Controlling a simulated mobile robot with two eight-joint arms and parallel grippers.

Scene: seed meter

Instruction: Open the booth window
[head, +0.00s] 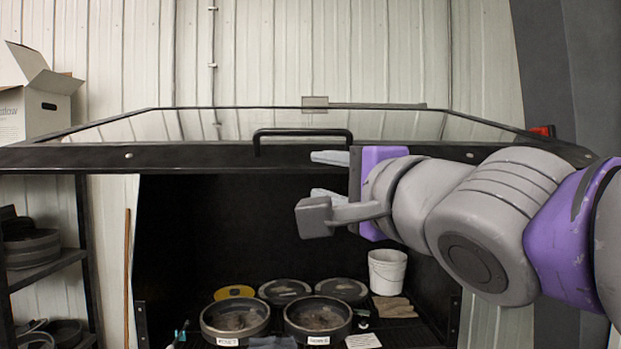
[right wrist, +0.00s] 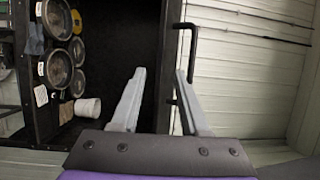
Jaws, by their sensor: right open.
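The booth window (head: 200,156) is a black-framed glass panel. It is swung up, its glass lying back above the dark booth opening, which is uncovered below the frame. A black bar handle (head: 303,132) sits on its front edge; the handle also shows in the right wrist view (right wrist: 191,50). My right gripper (head: 326,176) is open and empty, just below and right of the handle in the head view. In the right wrist view its fingers (right wrist: 160,72) are spread, with the frame edge between them in the picture; contact cannot be told. My left gripper is not in view.
Inside the booth are several round pans (head: 235,318), a white bucket (head: 387,271), gloves (head: 394,307) and a yellow disc (head: 234,292). A shelf (head: 45,270) stands at left with an open cardboard box (head: 38,100) above it. A dark column (head: 570,70) rises at right.

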